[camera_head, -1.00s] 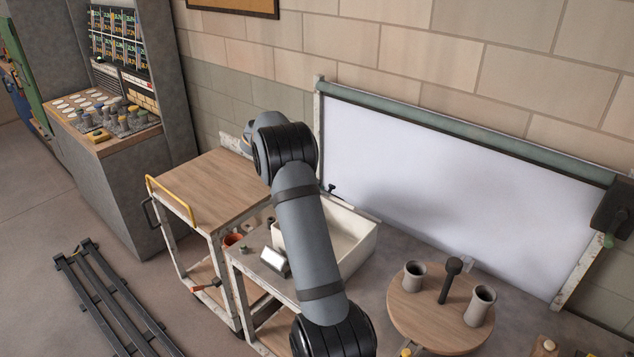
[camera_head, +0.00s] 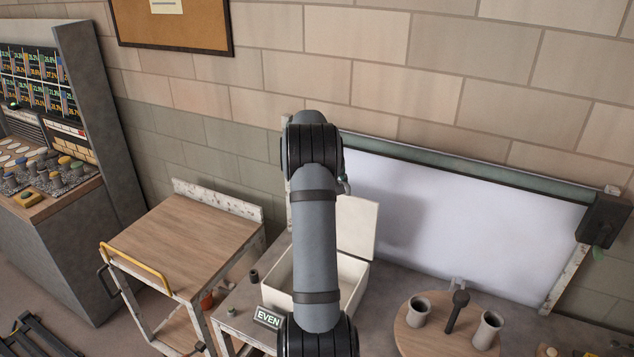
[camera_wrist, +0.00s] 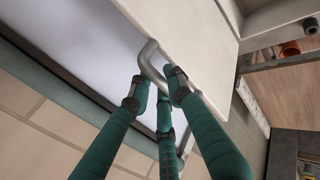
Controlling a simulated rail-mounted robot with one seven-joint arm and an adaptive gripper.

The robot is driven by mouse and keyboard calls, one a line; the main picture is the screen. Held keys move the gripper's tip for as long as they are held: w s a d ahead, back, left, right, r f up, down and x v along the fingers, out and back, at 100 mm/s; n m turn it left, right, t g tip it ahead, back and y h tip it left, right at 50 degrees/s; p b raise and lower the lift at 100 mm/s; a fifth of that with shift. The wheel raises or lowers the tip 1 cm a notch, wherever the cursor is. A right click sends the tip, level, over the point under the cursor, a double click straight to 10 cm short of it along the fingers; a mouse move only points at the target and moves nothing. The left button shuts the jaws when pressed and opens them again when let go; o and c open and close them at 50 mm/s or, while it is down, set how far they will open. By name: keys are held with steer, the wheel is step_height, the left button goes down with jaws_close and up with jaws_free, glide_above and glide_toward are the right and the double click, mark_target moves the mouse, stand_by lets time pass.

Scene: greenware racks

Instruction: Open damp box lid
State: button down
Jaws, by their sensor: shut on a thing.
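The damp box (camera_head: 352,272) is a cream-white box on the grey bench, left of the wheel-like round board, partly hidden behind my arm. Its lid (camera_head: 357,226) stands raised, roughly upright, at the back of the box, and the inside shows. In the wrist view the lid (camera_wrist: 190,25) is a pale panel with a bent grey metal handle (camera_wrist: 151,62) at its edge. My gripper (camera_wrist: 160,88) has teal fingers closed around this handle. In the head view my gripper is mostly hidden behind my arm.
A round wooden board (camera_head: 410,340) with two grey cups stands right of the box. A small sign reading "EVEN" (camera_head: 268,318) sits at the box's front left. A wooden-topped cart (camera_head: 185,245) is to the left. A white panel (camera_head: 470,225) stands behind.

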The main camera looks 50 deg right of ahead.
steer(key=shift+w+d+f, duration=0.1)
steer(key=shift+d+f, duration=0.05)
steer(key=shift+d, duration=0.1)
steer(key=c, duration=2)
jaws_free()
steer(key=shift+f, duration=0.1)
steer(key=shift+c, duration=0.2)
steer(key=shift+a+r, duration=0.25)
steer(key=shift+r, duration=0.35)
steer(key=v, duration=1.1)
steer(key=shift+d, duration=0.1)
